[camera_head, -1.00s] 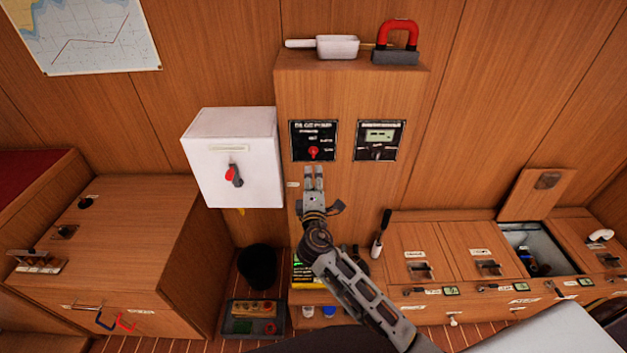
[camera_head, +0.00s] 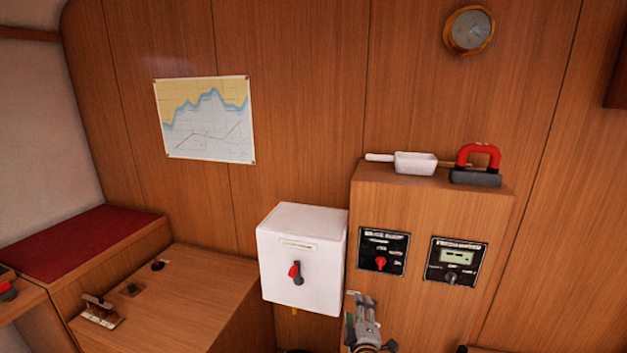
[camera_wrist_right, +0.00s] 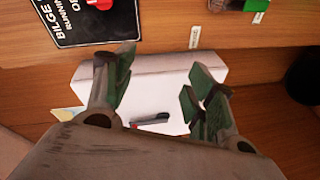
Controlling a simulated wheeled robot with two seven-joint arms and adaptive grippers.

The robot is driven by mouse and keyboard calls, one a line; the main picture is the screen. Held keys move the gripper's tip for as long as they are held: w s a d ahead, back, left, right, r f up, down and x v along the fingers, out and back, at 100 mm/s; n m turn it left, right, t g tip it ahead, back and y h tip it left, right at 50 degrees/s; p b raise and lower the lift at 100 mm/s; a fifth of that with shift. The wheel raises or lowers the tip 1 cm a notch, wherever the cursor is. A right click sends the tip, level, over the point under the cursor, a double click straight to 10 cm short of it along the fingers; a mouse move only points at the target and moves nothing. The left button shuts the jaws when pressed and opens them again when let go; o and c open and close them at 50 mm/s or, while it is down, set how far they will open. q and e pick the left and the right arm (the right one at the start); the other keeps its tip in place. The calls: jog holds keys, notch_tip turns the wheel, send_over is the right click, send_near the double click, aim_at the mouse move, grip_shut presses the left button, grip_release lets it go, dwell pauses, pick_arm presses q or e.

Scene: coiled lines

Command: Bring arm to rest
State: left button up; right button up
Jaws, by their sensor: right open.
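My right gripper (camera_head: 360,303) shows at the bottom of the head view, in front of the wooden cabinet and just below the bilge pump panel (camera_head: 383,251). Its fingers are apart and nothing is between them. In the right wrist view the open fingers (camera_wrist_right: 160,90) frame the white box (camera_wrist_right: 165,93), which lies beyond them. The bilge panel (camera_wrist_right: 85,20) is at the upper left there. My right arm's links are mostly below the head view's edge. My left gripper is not in view.
The white box (camera_head: 302,262) with a red-and-black switch stands left of the gripper. A second panel (camera_head: 456,261) is to the right. A scoop (camera_head: 415,163) and red-handled magnet (camera_head: 477,166) lie on the cabinet top. A wooden chest (camera_head: 190,295) is at the lower left.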

jog(key=s+d+f+m+g+y, duration=0.1)
jog(key=s+d+f+m+g, duration=0.3)
jog(key=f, duration=1)
jog(key=s+f+m+g, duration=0.1)
jog(key=s+f, duration=0.5)
jog(key=f, duration=0.8)
jog(key=s+d+f+m+g+y, duration=0.1)
jog(key=s+d+f+m+g, duration=0.3)
jog(key=f, duration=0.9)
jog(key=s+d+f+g, duration=0.1)
jog(key=s+f, duration=0.9)
jog(key=s, duration=0.2)
jog(key=s+d+f+g, duration=0.1)
jog(key=s+f, duration=0.2)
jog(key=s, duration=0.7)
jog(key=s+d+f+m+g, duration=0.1)
jog(key=s+d+f+g, duration=0.1)
jog(key=s, duration=0.8)
jog(key=s+d+f+m+g+h, duration=0.1)
jog(key=s+f, duration=0.3)
jog(key=s, duration=0.5)
jog(key=shift+s+d+g, duration=0.15)
jog(key=shift+s+g, duration=0.25)
jog(key=shift+g, duration=0.3)
jog(key=shift+f, duration=0.1)
